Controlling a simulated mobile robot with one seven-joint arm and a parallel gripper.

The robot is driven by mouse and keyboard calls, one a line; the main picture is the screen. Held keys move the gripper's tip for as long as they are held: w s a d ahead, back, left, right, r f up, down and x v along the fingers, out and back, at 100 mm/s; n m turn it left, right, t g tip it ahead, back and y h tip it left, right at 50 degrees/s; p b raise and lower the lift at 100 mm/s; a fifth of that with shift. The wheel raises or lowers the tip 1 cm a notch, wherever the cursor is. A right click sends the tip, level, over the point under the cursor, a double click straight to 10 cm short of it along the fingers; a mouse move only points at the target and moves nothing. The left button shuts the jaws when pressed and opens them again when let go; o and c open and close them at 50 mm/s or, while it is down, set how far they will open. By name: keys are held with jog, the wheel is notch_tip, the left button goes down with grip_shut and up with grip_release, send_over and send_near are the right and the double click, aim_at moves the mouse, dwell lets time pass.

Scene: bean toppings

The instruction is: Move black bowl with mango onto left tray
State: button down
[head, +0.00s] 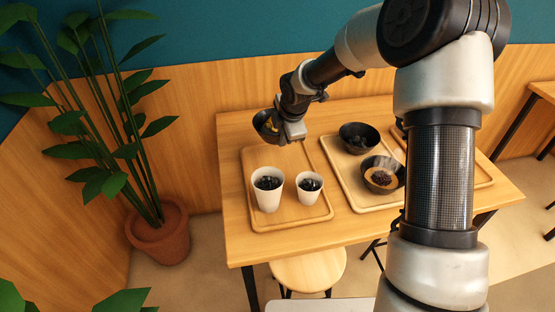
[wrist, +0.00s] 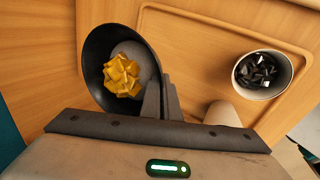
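The black bowl (head: 261,120) with yellow mango pieces (wrist: 122,76) is at the back left of the table in the head view. It fills the left of the wrist view (wrist: 92,55) and looks tilted. My gripper (wrist: 160,100) has its fingers close together at the bowl's right rim, pinching it. The left tray (head: 258,224) is wooden and lies just in front of and below the bowl. Its raised edge also shows in the wrist view (wrist: 215,22). Whether the bowl touches anything below is hard to tell.
Two white cups with dark contents, a larger one (head: 266,194) and a smaller one (head: 309,189), stand on the left tray's front half. Its back half looks clear. Another tray (head: 345,180) holds two black bowls (head: 358,138) (head: 383,176). A potted plant (head: 160,240) stands left of the table.

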notch_tip(320, 180, down, 10)
jog(key=shift+r+b, duration=0.15)
jog(key=shift+b, duration=1.05)
jog(key=c, duration=2.5)
grip_release()
jog(key=shift+f, duration=0.2)
jog(key=o, duration=0.5)
jog(key=shift+r, duration=0.15)
jog(key=shift+r, duration=0.3)
jog(key=p+v, duration=0.3)
jog(key=v, duration=0.8)
jog(key=shift+s+d+r, duration=0.1)
jog(key=shift+s+r, duration=0.15)
jog(key=shift+r, duration=0.05)
